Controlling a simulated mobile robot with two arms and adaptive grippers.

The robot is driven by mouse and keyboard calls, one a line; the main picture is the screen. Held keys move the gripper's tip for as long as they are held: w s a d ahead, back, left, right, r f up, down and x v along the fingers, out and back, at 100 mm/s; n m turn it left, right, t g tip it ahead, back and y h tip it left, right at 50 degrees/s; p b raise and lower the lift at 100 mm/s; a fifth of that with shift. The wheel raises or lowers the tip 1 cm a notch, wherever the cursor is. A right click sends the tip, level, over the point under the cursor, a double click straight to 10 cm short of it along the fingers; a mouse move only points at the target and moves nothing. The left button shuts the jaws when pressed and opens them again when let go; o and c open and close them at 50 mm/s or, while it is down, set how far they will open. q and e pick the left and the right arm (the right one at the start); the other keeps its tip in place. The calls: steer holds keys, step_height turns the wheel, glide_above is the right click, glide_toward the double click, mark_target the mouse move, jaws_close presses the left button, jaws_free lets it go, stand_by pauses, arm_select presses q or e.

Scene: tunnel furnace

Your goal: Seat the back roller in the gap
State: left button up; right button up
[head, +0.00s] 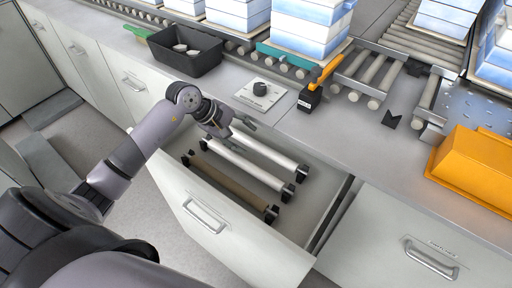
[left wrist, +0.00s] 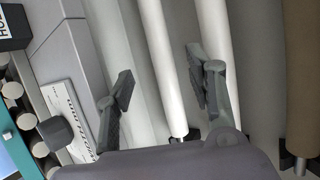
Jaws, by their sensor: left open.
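The open drawer (head: 322,200) holds two pale rollers, the far pale roller (head: 270,152) and the near pale roller (head: 245,165), and a brown roller (head: 230,185), with black end holders. My left gripper (head: 235,127) is open above the far part of the drawer. In the left wrist view its fingers (left wrist: 160,85) stand apart, with a pale roller (left wrist: 163,65) showing between them; contact is not visible. Another pale roller (left wrist: 213,30) passes behind one finger. The conveyor gap (head: 402,95) has a black notched bracket (head: 391,120) at its near side. My right gripper is not in view.
On the counter are a black bin (head: 185,55), a plate with a black knob (head: 260,95) and an orange-handled tool in a black block (head: 309,99). A yellow-orange bin (head: 475,165) stands at right. Blue-white stacks (head: 310,25) sit on the conveyor.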

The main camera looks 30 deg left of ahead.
mark_target(258, 145)
arm_select(q)
steer(key=b+x, duration=0.2)
steer(key=x, duration=0.5)
steer(key=shift+f, duration=0.1)
steer(key=shift+c, duration=0.2)
jaws_close()
stand_by(0.5)
